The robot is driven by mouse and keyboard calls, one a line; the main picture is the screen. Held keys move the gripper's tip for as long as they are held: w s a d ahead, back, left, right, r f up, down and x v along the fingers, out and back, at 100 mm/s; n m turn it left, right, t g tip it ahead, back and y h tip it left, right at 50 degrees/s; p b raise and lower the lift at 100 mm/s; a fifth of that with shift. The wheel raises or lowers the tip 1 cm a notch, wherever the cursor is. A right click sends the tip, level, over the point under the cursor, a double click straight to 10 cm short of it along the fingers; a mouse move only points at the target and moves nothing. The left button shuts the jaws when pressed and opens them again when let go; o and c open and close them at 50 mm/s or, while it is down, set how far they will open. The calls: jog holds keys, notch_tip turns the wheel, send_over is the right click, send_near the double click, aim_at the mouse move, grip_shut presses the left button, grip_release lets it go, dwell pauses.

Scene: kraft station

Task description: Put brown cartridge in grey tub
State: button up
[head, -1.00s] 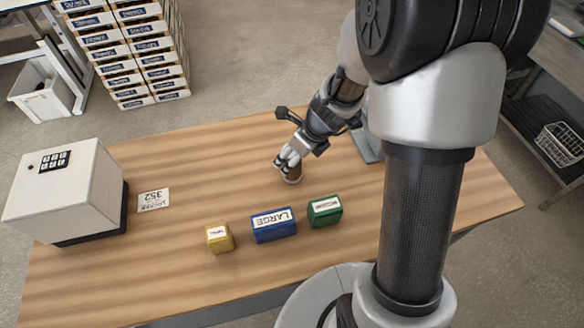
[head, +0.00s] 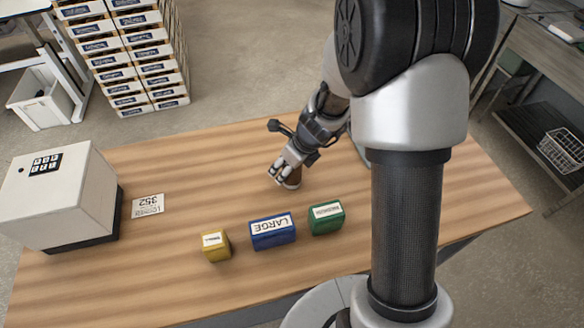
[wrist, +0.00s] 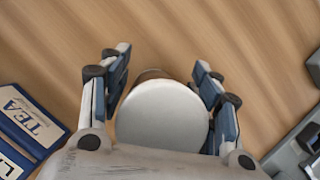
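The brown cartridge (head: 291,182) stands on the wooden table, beyond the blue and green boxes. In the wrist view, its round white top (wrist: 162,115) fills the space between my fingers, with a little brown side showing above. My gripper (head: 281,175) is low over it, one finger on each side; it also shows in the wrist view (wrist: 163,70). The fingers look open, with a gap beside the cartridge at the right fingertip. A grey piece behind my arm (head: 358,145) may be the grey tub; it is mostly hidden.
A yellow box (head: 215,246), a blue box (head: 272,231) and a green box (head: 326,218) stand in a row nearer me. Bare table (head: 200,165) lies left of my gripper.

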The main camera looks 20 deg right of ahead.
jog(key=c, duration=1)
jog(key=shift+c, duration=0.2)
